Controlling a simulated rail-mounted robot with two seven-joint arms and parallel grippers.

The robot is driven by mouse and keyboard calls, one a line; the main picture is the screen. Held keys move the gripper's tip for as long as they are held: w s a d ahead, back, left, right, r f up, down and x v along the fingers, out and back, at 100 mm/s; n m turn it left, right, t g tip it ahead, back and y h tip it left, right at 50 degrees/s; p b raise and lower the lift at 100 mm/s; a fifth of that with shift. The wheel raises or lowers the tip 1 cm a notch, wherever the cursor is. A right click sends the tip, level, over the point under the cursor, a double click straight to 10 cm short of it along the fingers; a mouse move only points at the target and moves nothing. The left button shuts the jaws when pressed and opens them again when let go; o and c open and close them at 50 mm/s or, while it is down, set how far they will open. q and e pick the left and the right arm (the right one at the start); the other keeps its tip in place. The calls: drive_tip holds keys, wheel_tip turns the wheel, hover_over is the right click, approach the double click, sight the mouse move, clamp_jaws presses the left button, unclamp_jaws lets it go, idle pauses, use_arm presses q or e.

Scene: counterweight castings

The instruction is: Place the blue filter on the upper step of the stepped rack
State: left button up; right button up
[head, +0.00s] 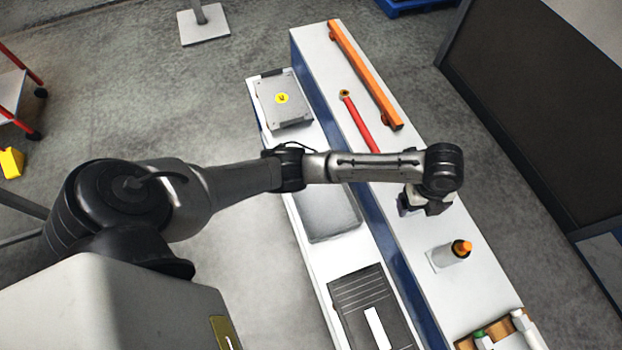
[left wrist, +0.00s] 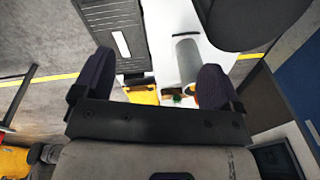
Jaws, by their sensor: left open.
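A long two-level white unit with a blue riser, which looks like the stepped rack, runs through the head view. Its higher white level (head: 412,243) is at the right and its lower level (head: 319,258) at the left. I cannot make out a blue filter in either view. My left gripper (head: 425,207) is over the higher level, open, with nothing seen between its fingers. In the left wrist view its two dark fingers (left wrist: 156,82) stand wide apart. My right gripper is not in view.
On the higher level are an orange bar (head: 365,75), a red-handled tool (head: 358,122), an orange-capped bottle (head: 449,255) and a brown tray (head: 487,328). Grey boxes (head: 284,101) and a dark ribbed case (head: 370,306) lie on the lower level. A dark panel (head: 540,100) stands at right.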

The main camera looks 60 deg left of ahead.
use_arm(q)
drive_tip(key=s+d+f+n+t+h, duration=0.1)
drive_tip(key=s+f+n+h, duration=0.1)
drive_tip(key=s+f+n, duration=0.65)
drive_tip(key=s+a+n+t+y, duration=0.1)
drive_tip(key=s+a+n, duration=0.4)
drive_tip(key=s, duration=0.6)
drive_tip(key=s+a+n+t+y, duration=0.1)
drive_tip(key=s+a+n+y, duration=0.1)
drive_tip(key=s+a+n, duration=0.2)
drive_tip(key=s+n, duration=0.3)
drive_tip(key=s, duration=0.4)
drive_tip(key=shift+a+r, duration=0.3)
drive_tip(key=shift+a, duration=0.1)
wheel_tip(320, 180, up, 15)
drive_tip(key=p, duration=1.5)
drive_tip(key=shift+w, duration=0.1)
